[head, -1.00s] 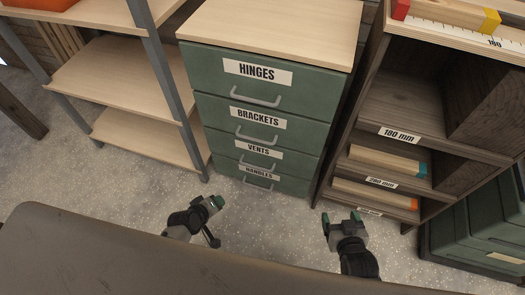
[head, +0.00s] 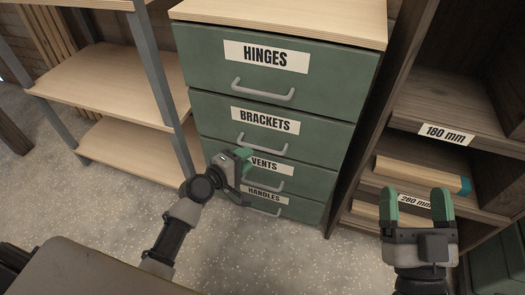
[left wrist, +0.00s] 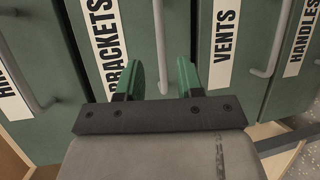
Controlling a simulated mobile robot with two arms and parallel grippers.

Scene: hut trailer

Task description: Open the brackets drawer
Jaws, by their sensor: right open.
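The brackets drawer (head: 325,137) is closed, second from the top in the green cabinet. Its grey bar handle (head: 262,145) hangs below the BRACKETS label. My left gripper (head: 246,158) is in front of the cabinet, near the brackets handle and the VENTS label. In the left wrist view my left gripper (left wrist: 161,78) is open, and the brackets handle (left wrist: 158,40) appears in the gap between its fingers. I cannot tell whether the fingers reach around it. My right gripper (head: 418,205) is open and empty, in front of the right shelf.
The hinges drawer (head: 200,52) is above, the vents drawer (head: 318,180) and handles drawer (head: 305,209) below, all closed. An open wooden shelf (head: 110,70) stands left. A dark shelf unit (head: 440,105) with boards stands right. Speckled floor (head: 90,205) is clear in front.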

